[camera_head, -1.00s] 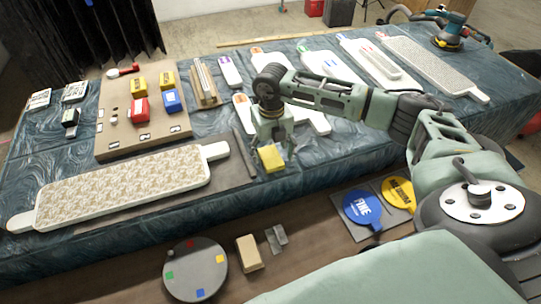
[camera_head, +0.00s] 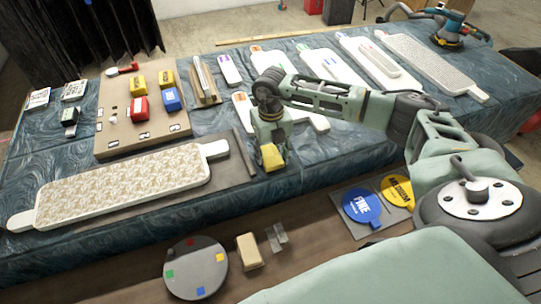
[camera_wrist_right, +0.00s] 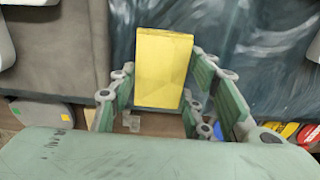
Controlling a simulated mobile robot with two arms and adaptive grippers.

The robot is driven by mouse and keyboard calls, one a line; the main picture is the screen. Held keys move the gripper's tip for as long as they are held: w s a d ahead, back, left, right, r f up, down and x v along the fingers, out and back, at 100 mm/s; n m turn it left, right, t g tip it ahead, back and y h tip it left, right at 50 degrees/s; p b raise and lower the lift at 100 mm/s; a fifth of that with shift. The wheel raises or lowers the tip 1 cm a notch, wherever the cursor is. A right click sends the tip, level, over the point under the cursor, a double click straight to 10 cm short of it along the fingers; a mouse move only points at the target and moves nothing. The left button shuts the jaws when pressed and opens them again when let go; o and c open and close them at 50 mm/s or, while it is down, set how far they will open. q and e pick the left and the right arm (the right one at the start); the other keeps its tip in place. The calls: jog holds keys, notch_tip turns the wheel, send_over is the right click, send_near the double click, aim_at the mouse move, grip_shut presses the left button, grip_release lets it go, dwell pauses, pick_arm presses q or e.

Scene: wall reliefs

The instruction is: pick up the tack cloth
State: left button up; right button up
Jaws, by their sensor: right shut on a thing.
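The tack cloth appears as a yellow folded pad (camera_head: 272,158) near the front edge of the blue-covered table, right of the patterned relief panel. My right gripper (camera_head: 271,147) is over it, its fingers shut on its sides. In the right wrist view the yellow pad (camera_wrist_right: 163,68) sits between the green fingers of the right gripper (camera_wrist_right: 165,100). I cannot tell whether the pad is clear of the table. My left gripper is not in view.
The patterned white panel (camera_head: 125,185) lies left of the pad. A brown board (camera_head: 145,135) with yellow, red and blue blocks stands behind it. A round grey disc (camera_head: 195,268), a tan block (camera_head: 248,251) and blue (camera_head: 361,206) and yellow (camera_head: 397,190) discs lie in front.

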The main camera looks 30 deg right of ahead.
aim_at(272, 157)
jog(key=shift+r, duration=0.5)
jog(key=r, duration=0.2)
jog(key=r+b, duration=0.1)
jog(key=shift+s+r, duration=0.2)
jog(key=shift+s, duration=0.1)
jog(key=s+a+r+b, duration=0.2)
jog(key=s+r, duration=0.4)
jog(key=s, duration=0.4)
jog(key=shift+s+a+r, duration=0.3)
jog(key=shift+s+a, duration=0.05)
jog(key=shift+a, duration=0.1)
